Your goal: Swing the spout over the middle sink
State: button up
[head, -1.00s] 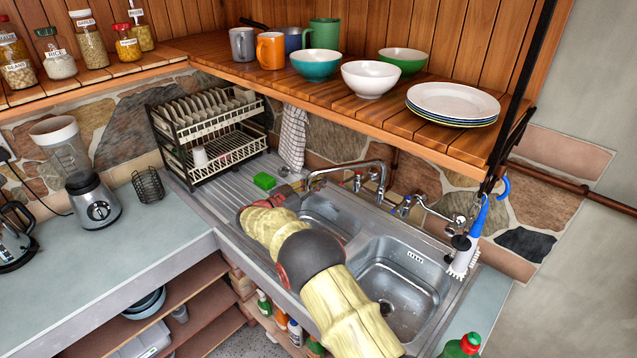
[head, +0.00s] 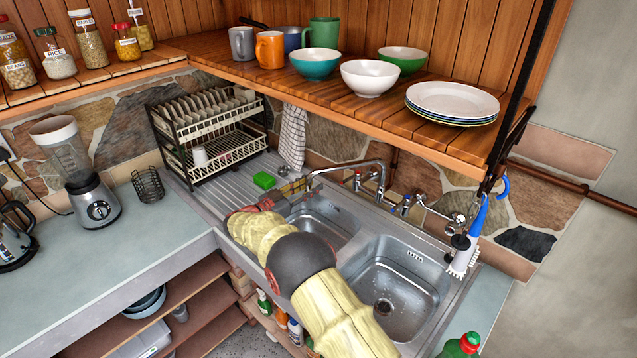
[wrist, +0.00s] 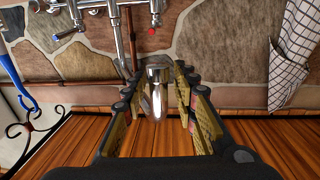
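The chrome spout (head: 340,166) runs left from its wall-side tap body (head: 379,184), with its tip bent down near the left basin (head: 335,217). In the wrist view the spout's end (wrist: 157,88) lies between my two open fingers, with a gap visible on each side. The right basin (head: 407,268) is larger and empty, with a dark drain. My arm hides part of the left basin. I see only two basins and cannot tell which is the middle sink.
A second tap (head: 428,204) and a blue-handled brush (head: 471,235) are at the right. A dish rack (head: 205,135) and green sponge (head: 264,181) are at the left. The wooden shelf (head: 440,125) with crockery overhangs the taps. A checked towel (head: 293,138) hangs behind.

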jog(key=v, duration=0.7)
jog(key=shift+s+a, duration=0.25)
